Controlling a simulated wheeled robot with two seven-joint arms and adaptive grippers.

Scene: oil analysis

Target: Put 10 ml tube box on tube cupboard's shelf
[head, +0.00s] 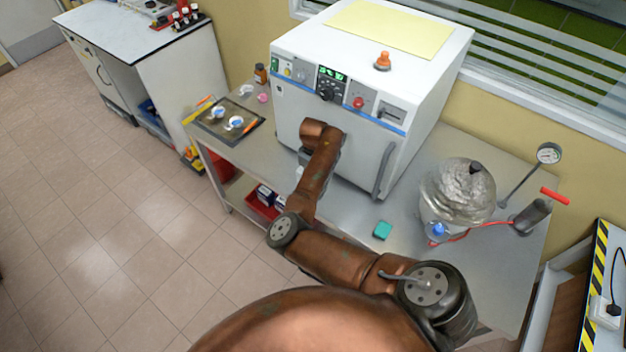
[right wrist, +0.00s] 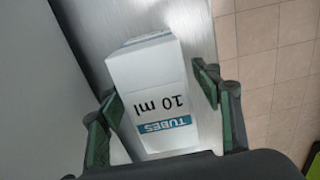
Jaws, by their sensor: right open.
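The 10 ml tube box (right wrist: 152,88) is white with a teal TUBES label and stands on a grey metal surface in the right wrist view. My right gripper (right wrist: 157,86) is open, with one green-padded finger on each side of the box. My left gripper is not in view. I cannot identify the tube cupboard in these views.
The white oven (head: 345,128) stands on the metal table (head: 345,225). A silver vessel (head: 457,192), teal block (head: 382,230) and dark tray (head: 229,122) are also on it. A red bin (head: 262,206) sits below. Floor at left is clear.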

